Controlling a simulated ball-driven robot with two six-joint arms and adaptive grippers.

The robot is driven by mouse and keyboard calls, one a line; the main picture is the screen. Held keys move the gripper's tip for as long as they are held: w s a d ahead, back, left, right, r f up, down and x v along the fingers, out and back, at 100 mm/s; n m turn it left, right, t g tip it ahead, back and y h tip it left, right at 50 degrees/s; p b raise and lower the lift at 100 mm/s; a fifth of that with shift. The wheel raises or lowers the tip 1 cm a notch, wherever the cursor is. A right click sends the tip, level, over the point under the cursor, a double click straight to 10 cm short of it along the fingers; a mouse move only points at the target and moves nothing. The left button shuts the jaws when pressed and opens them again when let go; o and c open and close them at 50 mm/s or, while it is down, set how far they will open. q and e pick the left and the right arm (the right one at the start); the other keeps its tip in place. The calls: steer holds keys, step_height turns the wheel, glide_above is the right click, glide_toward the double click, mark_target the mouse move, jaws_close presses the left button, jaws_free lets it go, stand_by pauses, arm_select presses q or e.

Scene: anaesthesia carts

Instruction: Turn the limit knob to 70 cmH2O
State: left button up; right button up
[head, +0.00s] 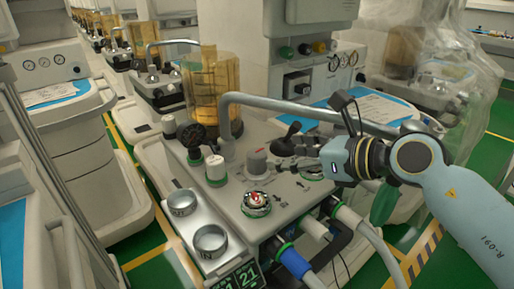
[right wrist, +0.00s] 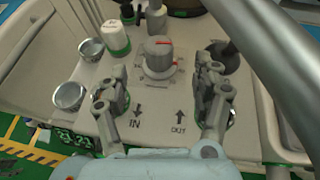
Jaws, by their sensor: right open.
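The limit knob (head: 257,162) is a grey knob on the cart's sloping top panel. In the right wrist view the knob (right wrist: 158,55) stands upright on a round base, with a red line across its top and a red mark at its right side. The numbers around it are too small to read. My right gripper (head: 287,140) is just right of the knob in the head view. In the right wrist view its open fingers (right wrist: 166,80) point toward the knob, one on each side and short of it, apart from it. My left gripper is not in view.
A white knob (head: 215,170) with a green base stands left of the limit knob. A thick grey tube (head: 300,108) arches behind my gripper and fills the right of the wrist view.

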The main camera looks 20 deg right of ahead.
mark_target(256, 152)
steer(key=x, duration=0.5)
steer(key=shift+w+a, duration=0.2)
steer(key=shift+a, duration=0.05)
steer(key=b+x, duration=0.1)
steer(key=x, duration=0.2)
steer(key=shift+w+a+f, duration=0.15)
steer(key=shift+w+a, duration=0.05)
steer(key=shift+w, duration=0.1)
steer(key=c, duration=1.2)
steer(key=shift+s+p, duration=0.1)
steer(key=shift+p, duration=0.6)
steer(key=m+h+p, duration=0.2)
steer(key=p, duration=0.4)
steer(key=m+t+h+p, duration=0.1)
steer(key=h+p, duration=0.1)
steer(key=p, duration=0.4)
steer(key=m+t+h+p, duration=0.1)
steer(key=m+h+p, duration=0.1)
steer(key=p, duration=0.4)
steer(key=shift+w+r+m, duration=0.2)
steer(key=shift+r+m, duration=0.1)
steer(key=shift+r, duration=0.1)
arm_select(q)
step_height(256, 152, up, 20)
steer(key=p, duration=0.1)
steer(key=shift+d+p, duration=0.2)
steer(key=shift+p, duration=0.2)
arm_select(e)
steer(key=shift+f+m+h, duration=0.3)
steer(key=shift+h, duration=0.1)
